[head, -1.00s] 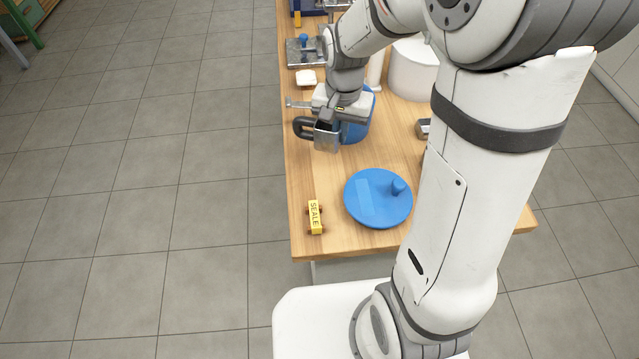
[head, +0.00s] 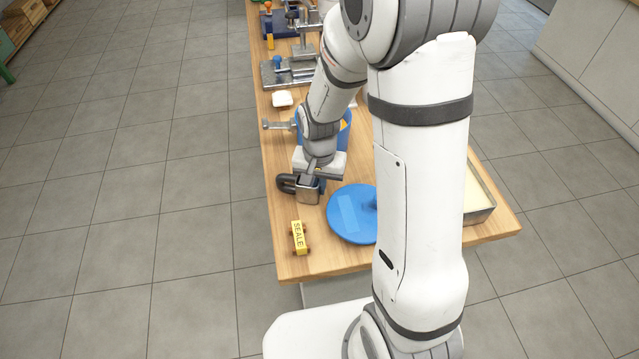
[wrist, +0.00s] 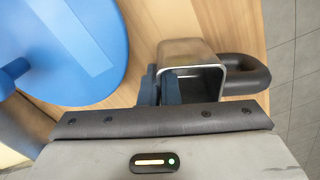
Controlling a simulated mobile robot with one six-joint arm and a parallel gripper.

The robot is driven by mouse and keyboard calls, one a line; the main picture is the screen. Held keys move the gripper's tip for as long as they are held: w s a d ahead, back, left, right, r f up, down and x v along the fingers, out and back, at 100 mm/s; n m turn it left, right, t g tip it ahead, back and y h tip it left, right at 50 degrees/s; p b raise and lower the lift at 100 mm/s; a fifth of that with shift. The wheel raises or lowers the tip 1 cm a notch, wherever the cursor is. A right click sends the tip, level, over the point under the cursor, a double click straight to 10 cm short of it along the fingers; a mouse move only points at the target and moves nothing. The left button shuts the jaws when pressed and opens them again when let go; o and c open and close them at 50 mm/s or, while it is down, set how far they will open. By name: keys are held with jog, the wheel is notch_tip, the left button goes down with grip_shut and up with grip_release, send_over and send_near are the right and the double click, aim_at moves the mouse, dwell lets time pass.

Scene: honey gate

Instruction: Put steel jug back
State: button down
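The steel jug (head: 308,191) is a small square metal vessel with a thick black handle (head: 286,182) pointing left in the head view. In the wrist view the jug (wrist: 186,52) shows its open mouth, with the handle at right. My gripper (head: 318,172) is shut on the jug's wall. In the wrist view its dark fingers (wrist: 161,87) pinch the side opposite the handle, one outside and one within the mouth. The jug is over the near left part of the wooden table (head: 345,262). Whether its base touches the table is unclear.
A round blue lid (head: 349,216) with a knob lies right of the jug. A yellow labelled block (head: 298,238) sits at the near left edge. A blue bucket (head: 345,135) stands behind my gripper. A shallow tray (head: 481,207) is at right, partly behind my arm.

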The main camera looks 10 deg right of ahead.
jog(key=shift+f, duration=0.25)
jog(key=c, duration=1.7)
grip_release()
jog(key=shift+r, duration=0.1)
notch_tip(320, 180, up, 12)
jog(key=s+d+r+n+t, duration=0.1)
jog(key=s+r, duration=0.1)
jog(key=s, duration=0.2)
jog(key=s+d+r+n, duration=0.2)
jog(key=s+r, duration=0.1)
jog(key=s, duration=0.2)
jog(key=s+d+r+n+t, duration=0.1)
jog(key=s+d+r, duration=0.1)
jog(key=s, duration=0.2)
jog(key=shift+s+d+r+t, duration=0.15)
jog(key=shift+s+r+t, duration=0.1)
jog(key=shift+s+t, duration=0.1)
